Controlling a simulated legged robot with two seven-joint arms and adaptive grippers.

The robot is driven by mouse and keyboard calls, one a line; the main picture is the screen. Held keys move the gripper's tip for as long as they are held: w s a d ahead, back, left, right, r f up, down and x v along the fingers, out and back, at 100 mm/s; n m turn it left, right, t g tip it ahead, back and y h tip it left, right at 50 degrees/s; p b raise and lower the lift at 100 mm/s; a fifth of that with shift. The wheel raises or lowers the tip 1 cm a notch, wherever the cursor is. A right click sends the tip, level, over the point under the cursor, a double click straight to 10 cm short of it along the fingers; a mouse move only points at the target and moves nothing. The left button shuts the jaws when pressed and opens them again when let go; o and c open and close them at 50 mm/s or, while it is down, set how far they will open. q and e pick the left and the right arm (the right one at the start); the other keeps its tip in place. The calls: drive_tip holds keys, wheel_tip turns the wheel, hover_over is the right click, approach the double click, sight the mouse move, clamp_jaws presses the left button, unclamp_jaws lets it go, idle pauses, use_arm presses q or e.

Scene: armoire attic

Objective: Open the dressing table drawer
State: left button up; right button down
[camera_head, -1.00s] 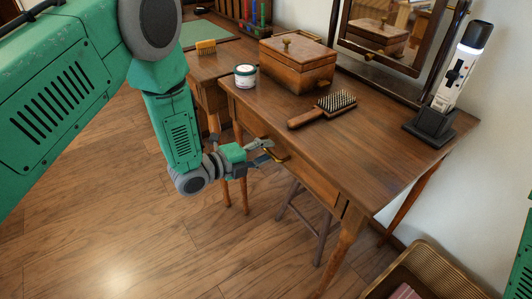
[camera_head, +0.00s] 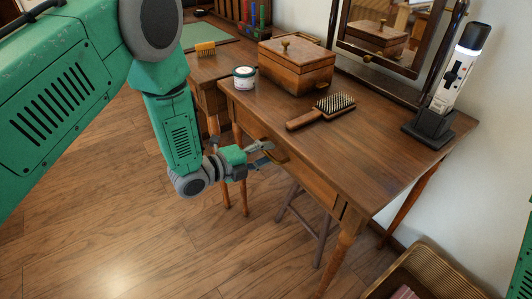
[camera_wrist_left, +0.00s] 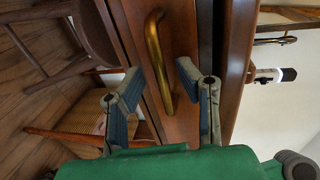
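The wooden dressing table (camera_head: 385,160) stands in the middle right of the head view. Its drawer (camera_head: 312,183) is in the front apron, and I see no clear gap at its edges. The brass handle (camera_wrist_left: 158,60) shows in the left wrist view, running between the two fingers of my left gripper (camera_wrist_left: 155,85). The fingers are apart, one on each side of the handle, with space around it. In the head view my left gripper (camera_head: 265,152) is at the drawer front and partly covers the handle. Only a green sliver of my right arm shows at the right edge.
On the tabletop are a hairbrush (camera_head: 322,111), a wooden box (camera_head: 297,68), a small jar (camera_head: 244,77), a mirror (camera_head: 385,38) and a flashlight on a dark stand (camera_head: 430,128). A stool (camera_head: 299,215) is under the table. A wicker basket (camera_head: 437,262) stands at lower right.

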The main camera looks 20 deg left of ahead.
use_arm(q)
drive_tip(key=v, duration=1.1)
drive_tip(key=shift+s+a, duration=0.25)
drive_tip(key=shift+a, duration=0.05)
drive_tip(key=shift+a+f, duration=0.1)
